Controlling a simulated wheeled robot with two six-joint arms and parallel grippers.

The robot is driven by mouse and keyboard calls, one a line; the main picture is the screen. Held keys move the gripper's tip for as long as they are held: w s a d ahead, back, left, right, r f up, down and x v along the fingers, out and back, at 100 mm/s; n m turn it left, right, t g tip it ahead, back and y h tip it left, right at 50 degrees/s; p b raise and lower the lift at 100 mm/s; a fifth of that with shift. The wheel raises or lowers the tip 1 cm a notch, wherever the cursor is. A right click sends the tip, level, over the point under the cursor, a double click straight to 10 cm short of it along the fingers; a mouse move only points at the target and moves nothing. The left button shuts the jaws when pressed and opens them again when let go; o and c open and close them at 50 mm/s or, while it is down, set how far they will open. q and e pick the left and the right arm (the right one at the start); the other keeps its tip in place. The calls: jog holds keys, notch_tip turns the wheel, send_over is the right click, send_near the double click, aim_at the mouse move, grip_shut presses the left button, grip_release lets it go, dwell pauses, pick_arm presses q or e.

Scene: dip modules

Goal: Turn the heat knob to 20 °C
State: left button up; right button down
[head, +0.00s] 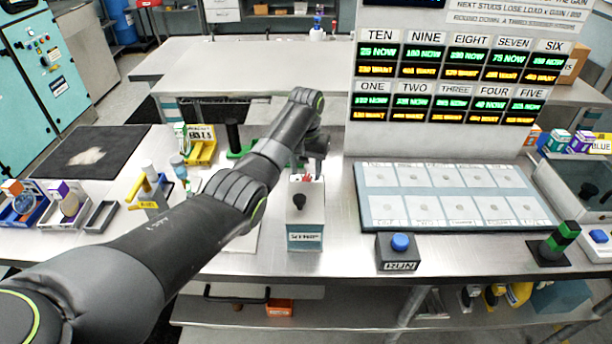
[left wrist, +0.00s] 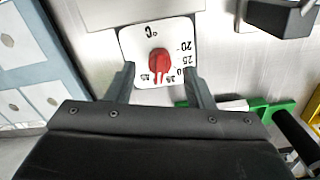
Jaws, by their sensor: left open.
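The heat knob (left wrist: 159,62) is red and sits on a white dial plate (left wrist: 133,42) marked °C in the left wrist view. The numbers 20 and 25 show at the dial's right, with smaller marks below. The knob's pointed end seems to face down in that picture, away from the 20; the exact reading is unclear. In the head view, a bit of the red knob (head: 306,178) shows at the back of a grey box. My left gripper (left wrist: 160,85) is open, its fingers apart either side of the dial's lower part, holding nothing. It also shows above the box (head: 314,160).
The grey box (head: 304,215) bears a black knob (head: 299,201) in front. A sample tray (head: 375,215) and a RUN button box (head: 399,252) stand to the right. A yellow holder (head: 201,146) and a green stand (head: 238,152) are behind my left arm.

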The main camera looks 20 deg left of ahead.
aim_at(306, 177)
pick_arm(q)
jog(key=shift+f, duration=1.85)
jog(key=shift+w, duration=0.1)
jog(key=c, duration=1)
